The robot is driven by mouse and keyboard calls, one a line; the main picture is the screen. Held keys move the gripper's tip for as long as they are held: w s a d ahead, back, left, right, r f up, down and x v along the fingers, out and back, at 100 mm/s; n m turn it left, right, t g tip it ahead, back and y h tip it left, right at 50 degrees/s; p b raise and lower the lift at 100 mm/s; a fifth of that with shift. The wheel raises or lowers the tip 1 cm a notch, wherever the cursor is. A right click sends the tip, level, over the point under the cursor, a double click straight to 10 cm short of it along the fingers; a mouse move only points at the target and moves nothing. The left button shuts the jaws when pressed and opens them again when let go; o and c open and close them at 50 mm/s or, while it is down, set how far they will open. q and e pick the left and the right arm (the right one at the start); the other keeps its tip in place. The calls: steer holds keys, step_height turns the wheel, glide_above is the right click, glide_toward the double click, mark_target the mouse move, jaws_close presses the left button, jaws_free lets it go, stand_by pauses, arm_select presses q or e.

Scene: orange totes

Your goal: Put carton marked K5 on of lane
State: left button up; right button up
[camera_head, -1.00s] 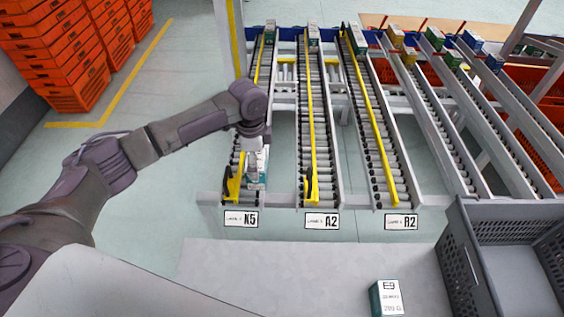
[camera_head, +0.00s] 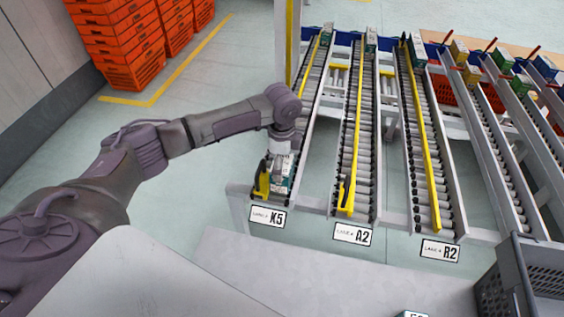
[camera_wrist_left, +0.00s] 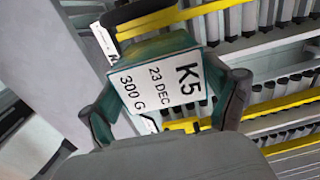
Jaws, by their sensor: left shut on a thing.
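The carton marked K5 (camera_head: 281,180) is white and teal. In the left wrist view its label (camera_wrist_left: 160,85) reads K5, 23 DEC, 300 G. My left gripper (camera_head: 283,160) is shut on it from above, a dark finger on each side of the carton. The carton is at the near end of the leftmost roller lane (camera_head: 303,127), beside the yellow guide; I cannot tell if it touches the rollers. A K5 sign (camera_head: 267,216) hangs at that lane's front. My right gripper is not in view.
Lanes A2 (camera_head: 352,234) and R2 (camera_head: 440,250) lie to the right, with yellow guides. Cartons stand at the far ends of several lanes. A grey crate (camera_head: 510,290) is at the lower right. Orange totes (camera_head: 125,45) are stacked at the upper left.

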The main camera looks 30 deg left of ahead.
arm_select(q)
steer(key=shift+f, duration=0.8)
steer(key=shift+p, duration=0.35)
steer(key=o, duration=1.1)
